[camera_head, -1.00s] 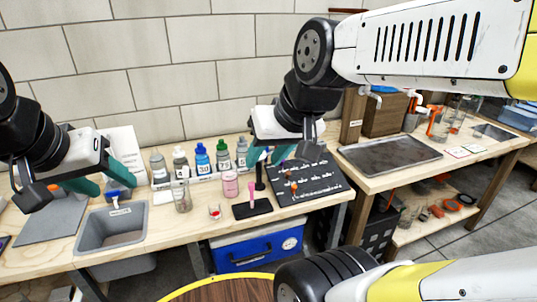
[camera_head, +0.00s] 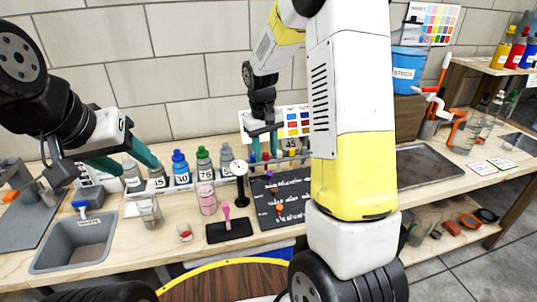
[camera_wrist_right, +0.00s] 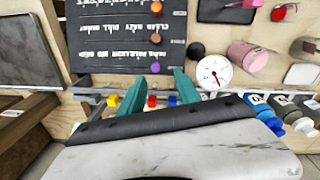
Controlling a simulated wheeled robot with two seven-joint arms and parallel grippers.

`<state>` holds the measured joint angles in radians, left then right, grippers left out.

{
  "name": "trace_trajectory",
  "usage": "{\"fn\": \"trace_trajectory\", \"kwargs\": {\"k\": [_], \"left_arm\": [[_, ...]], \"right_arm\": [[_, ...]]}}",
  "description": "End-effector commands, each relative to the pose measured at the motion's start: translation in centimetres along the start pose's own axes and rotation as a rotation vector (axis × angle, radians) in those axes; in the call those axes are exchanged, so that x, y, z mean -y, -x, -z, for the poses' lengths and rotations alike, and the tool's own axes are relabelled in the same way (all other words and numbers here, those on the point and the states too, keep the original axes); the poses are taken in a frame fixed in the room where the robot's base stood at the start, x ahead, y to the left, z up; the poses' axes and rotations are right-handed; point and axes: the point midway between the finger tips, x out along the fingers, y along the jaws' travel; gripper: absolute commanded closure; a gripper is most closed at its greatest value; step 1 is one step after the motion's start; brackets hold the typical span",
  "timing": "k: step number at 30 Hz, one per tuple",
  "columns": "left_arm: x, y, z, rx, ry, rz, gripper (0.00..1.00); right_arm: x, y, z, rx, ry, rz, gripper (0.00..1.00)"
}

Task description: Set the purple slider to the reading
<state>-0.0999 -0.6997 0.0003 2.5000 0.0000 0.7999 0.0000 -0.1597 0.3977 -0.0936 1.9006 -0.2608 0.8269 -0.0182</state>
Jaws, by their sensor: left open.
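The black slider board (camera_head: 298,208) lies on the bench with white markings and several knobs. The purple slider (camera_head: 273,174) is its rearmost visible knob; in the right wrist view the purple knob (camera_wrist_right: 155,68) shows just beyond my fingertips. A white round dial with a needle (camera_head: 239,167) stands on a black post left of the board and also shows in the right wrist view (camera_wrist_right: 213,72). My right gripper (camera_head: 262,140) is behind the board, fingers apart, nothing between them. My left gripper (camera_head: 126,162) is open and empty near the bottles.
Brown (camera_head: 277,190) and orange (camera_head: 279,208) knobs are on the same board. Labelled bottles (camera_head: 204,163) stand left of the dial, and small coloured-cap bottles (camera_wrist_right: 152,102) lie near my right fingers. A pink bottle (camera_head: 207,200), grey sink (camera_head: 80,245) and metal tray (camera_head: 425,166) are on the benches.

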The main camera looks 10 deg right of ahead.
Motion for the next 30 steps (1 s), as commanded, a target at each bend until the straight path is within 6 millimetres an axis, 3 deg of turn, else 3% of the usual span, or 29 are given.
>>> {"fn": "trace_trajectory", "kwargs": {"k": [5,18,24,30], "left_arm": [[0.0,0.0,0.0,0.0,0.0,0.0,0.47],[0.0,0.0,0.0,0.0,0.0,0.0,0.47],[0.0,0.0,0.0,0.0,0.0,0.0,0.47],[0.0,0.0,0.0,0.0,0.0,0.0,0.47]], "right_arm": [[0.0,-2.3,0.9,0.032,0.02,-0.013,0.61],[-0.2,-8.4,0.6,0.034,0.019,-0.013,0.61],[-0.2,-9.8,0.6,0.032,0.018,-0.013,0.61],[-0.2,-9.9,0.6,0.031,0.018,-0.014,0.61]]}}
